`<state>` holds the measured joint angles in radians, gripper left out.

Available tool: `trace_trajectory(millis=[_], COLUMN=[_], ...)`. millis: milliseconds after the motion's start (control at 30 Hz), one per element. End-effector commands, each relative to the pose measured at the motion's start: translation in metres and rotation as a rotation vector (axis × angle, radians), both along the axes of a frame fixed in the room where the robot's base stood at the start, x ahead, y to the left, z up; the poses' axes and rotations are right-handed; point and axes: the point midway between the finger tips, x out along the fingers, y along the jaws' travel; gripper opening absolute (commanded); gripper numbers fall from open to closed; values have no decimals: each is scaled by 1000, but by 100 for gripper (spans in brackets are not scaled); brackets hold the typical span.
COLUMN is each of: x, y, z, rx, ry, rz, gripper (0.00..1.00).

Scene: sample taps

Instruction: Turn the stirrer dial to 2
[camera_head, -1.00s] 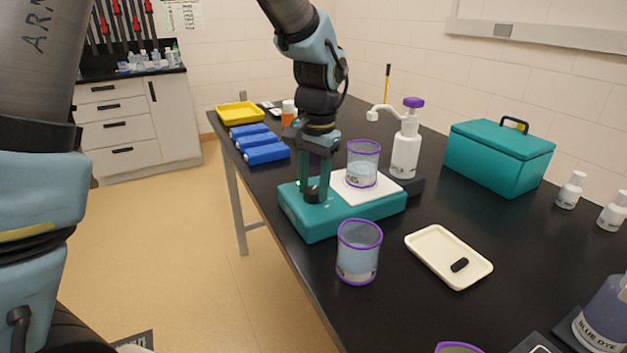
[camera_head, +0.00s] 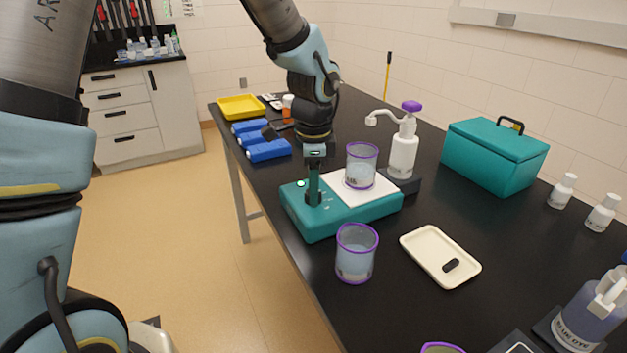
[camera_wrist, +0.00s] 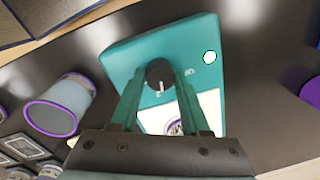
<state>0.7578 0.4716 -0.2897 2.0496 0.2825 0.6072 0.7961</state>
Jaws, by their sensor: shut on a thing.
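The stirrer (camera_head: 340,212) is a teal box with a white top plate (camera_head: 366,196), on the black bench. Its dial (camera_wrist: 160,73) is a dark round knob with a pale pointer line, seen in the wrist view. My gripper (camera_wrist: 160,80) points down at the stirrer and is shut on the dial, one finger on each side. In the head view my gripper (camera_head: 313,192) covers most of the dial. The pointer faces toward the gripper's palm in the wrist view; the numbers around it are too small to read. A beaker (camera_head: 361,165) with a purple rim stands on the white plate.
A second purple-rimmed beaker (camera_head: 356,252) stands in front of the stirrer. A white tray (camera_head: 440,256) with a small dark bar lies to its right. A pump bottle (camera_head: 404,150) stands behind the stirrer, and blue blocks (camera_head: 268,150) lie to the back left.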

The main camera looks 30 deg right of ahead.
Motion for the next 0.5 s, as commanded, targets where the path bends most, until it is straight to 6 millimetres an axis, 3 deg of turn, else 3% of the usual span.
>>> trace_trajectory(millis=[500], x=[0], y=[-1], z=[1], rx=[-3], ry=[-2], rz=[-174], gripper=[0])
